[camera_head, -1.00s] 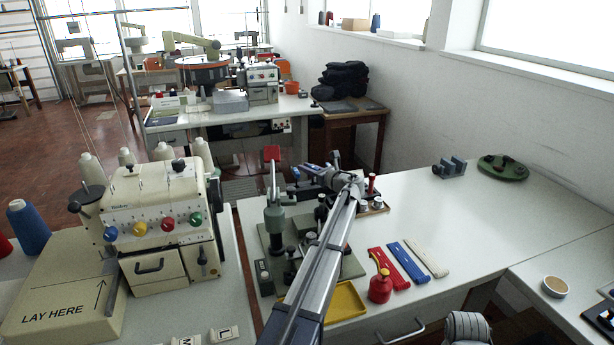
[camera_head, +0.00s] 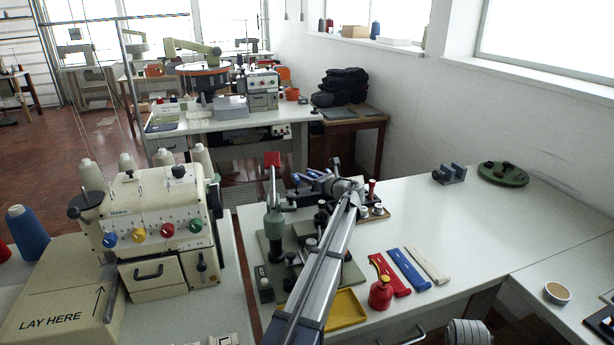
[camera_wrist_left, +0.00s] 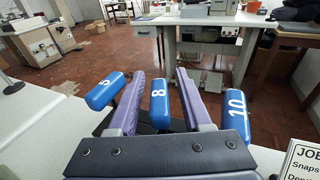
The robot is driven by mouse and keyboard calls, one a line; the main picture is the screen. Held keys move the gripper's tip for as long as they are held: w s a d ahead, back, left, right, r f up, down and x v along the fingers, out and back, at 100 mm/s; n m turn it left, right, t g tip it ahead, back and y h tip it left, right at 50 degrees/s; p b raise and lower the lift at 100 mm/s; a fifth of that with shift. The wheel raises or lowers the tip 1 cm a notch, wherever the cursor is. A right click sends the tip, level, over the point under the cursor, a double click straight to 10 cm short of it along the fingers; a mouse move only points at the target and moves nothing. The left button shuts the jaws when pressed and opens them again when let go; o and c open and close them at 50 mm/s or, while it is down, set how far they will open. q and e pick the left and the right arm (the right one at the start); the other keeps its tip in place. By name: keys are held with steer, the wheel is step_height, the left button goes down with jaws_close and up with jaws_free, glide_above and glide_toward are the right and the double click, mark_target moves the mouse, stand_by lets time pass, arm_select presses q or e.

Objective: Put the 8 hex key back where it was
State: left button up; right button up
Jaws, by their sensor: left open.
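The 8 hex key has a blue handle (camera_wrist_left: 159,106) with a white 8, seen in the left wrist view. It lies between the two spread purple-grey fingers of my left gripper (camera_wrist_left: 160,76), with a gap visible at its right. The 5 key's blue handle (camera_wrist_left: 105,91) is outside the left finger, and the 10 key's blue handle (camera_wrist_left: 237,116) is outside the right one. The key shafts and what supports them are hidden. In the head view my left gripper (camera_head: 303,179) is small, beside the green press, among blue parts that I cannot tell apart.
A green press (camera_head: 274,222) with a red top stands left of my left arm. A yellow tray (camera_head: 345,309), a red oil can (camera_head: 381,292) and red, blue and cream strips lie right of it.

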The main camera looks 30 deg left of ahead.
arm_select(q)
steer(key=p+v, duration=0.1)
steer(key=v, duration=1.1)
steer(key=shift+r, duration=0.15)
